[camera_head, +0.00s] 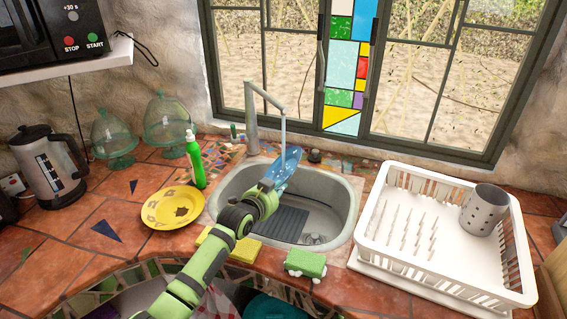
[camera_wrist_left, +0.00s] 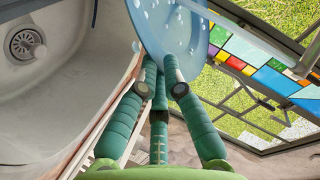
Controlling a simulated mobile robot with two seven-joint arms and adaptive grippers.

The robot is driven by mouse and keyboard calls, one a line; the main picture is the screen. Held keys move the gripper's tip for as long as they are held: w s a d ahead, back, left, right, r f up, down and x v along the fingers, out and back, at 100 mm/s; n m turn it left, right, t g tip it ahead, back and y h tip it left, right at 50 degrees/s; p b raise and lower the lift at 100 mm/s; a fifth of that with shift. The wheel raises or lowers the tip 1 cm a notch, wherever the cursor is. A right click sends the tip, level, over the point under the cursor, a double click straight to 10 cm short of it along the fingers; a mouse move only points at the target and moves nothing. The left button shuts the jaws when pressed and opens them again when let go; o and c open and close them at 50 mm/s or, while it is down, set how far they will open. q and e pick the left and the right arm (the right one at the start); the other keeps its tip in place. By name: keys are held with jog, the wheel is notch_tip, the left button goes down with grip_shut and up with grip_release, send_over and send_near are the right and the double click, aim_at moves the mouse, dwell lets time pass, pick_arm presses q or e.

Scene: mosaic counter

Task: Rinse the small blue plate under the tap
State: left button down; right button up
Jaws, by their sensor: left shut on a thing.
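The small blue plate (camera_head: 288,163) is tilted steeply over the back of the sink (camera_head: 338,205). The tap (camera_head: 252,122) stands behind the sink, and a thin pale stream of water (camera_head: 283,133) runs from its spout down to the plate. My left gripper (camera_head: 270,187) is shut on the plate's near edge. In the left wrist view, the fingers (camera_wrist_left: 161,75) pinch the rim of the blue plate (camera_wrist_left: 178,28), which shows pale spots. My right gripper is not in view.
A yellow plate (camera_head: 170,208) and a green bottle (camera_head: 195,160) stand left of the sink. A white dish rack (camera_head: 440,258) with a grey holder (camera_head: 484,210) stands at right.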

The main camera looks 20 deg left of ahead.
pick_arm(q)
jog(key=s+d+p, duration=0.2)
jog(key=s+p, duration=0.5)
jog(key=s, duration=0.3)
jog(key=shift+d+r, duration=0.15)
jog(key=shift+r, duration=0.05)
jog(key=shift+w, duration=0.15)
jog(key=s+r+p, duration=0.1)
jog(key=s+p, duration=0.1)
jog(key=s+d+r+p, duration=0.1)
jog(key=s+r+p, duration=0.1)
dwell(0.7)
jog(key=shift+a+f, duration=0.1)
jog(key=shift+a, duration=0.05)
